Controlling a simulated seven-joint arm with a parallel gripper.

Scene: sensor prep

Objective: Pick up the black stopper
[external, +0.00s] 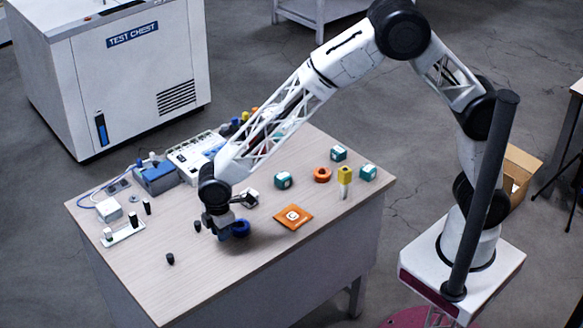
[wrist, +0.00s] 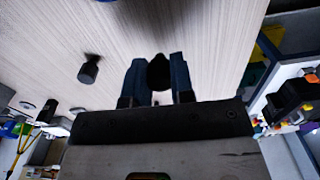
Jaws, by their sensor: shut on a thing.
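My gripper (wrist: 158,75) is shut on a small dark rounded thing, which looks like a black stopper (wrist: 158,72). It sits between the two blue-grey fingertips, above the wood-grain table. In the external view my gripper (external: 222,233) is low over the table's near left part, and what it holds is hidden or too small to make out. A loose black stopper (wrist: 88,70) stands on the table left of the fingers in the wrist view. In the external view, two small black stoppers stand left of my gripper, one closer (external: 197,226) and one nearer the front edge (external: 170,258).
A white rack (external: 123,232) stands left. The table's front left is mostly clear.

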